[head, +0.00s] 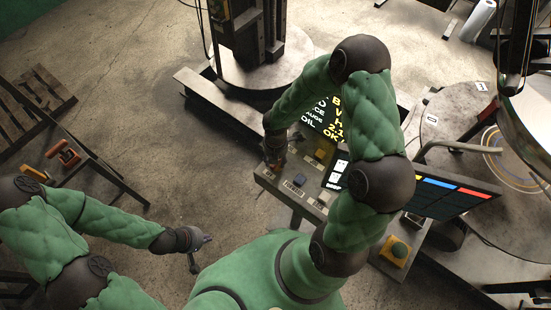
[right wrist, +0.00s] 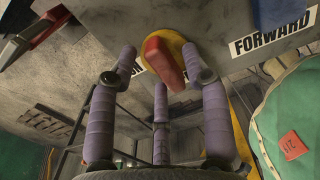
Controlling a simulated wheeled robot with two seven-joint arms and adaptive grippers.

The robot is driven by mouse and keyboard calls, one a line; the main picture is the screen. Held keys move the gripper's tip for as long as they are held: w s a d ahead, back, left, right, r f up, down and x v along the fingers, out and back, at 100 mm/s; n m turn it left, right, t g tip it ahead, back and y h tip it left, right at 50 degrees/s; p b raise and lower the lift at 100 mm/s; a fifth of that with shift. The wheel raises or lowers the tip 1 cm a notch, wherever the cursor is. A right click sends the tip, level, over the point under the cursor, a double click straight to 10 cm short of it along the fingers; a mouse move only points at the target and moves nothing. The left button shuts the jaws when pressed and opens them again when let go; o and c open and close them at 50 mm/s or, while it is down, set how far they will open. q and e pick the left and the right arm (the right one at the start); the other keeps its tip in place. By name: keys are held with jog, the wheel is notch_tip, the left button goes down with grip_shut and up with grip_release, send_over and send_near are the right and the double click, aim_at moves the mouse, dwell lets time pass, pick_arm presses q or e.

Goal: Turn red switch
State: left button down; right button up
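The red switch (right wrist: 164,62) shows in the right wrist view as a red lever on a round yellow base, fixed to a grey panel face. My right gripper (right wrist: 160,67) is open, with its purple-grey fingers spread on both sides of the red lever and a third finger below it. I cannot tell whether any finger touches the lever. In the head view my right gripper (head: 273,160) is at the left end of the control panel (head: 270,184) and mostly hides the switch. My left gripper (head: 200,250) hangs over bare floor, its fingers apart and empty.
A label reading FORWARD (right wrist: 271,36) is right of the switch; another label behind it is partly covered. The panel carries several buttons, a lit text screen (head: 325,117) and a yellow box (head: 396,251). A dark metal stand (head: 80,165) is at left. Concrete floor is open between.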

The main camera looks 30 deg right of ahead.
notch_tip(320, 180, up, 12)
dwell(0.7)
jog(key=shift+s+a+f, duration=0.1)
dwell(0.5)
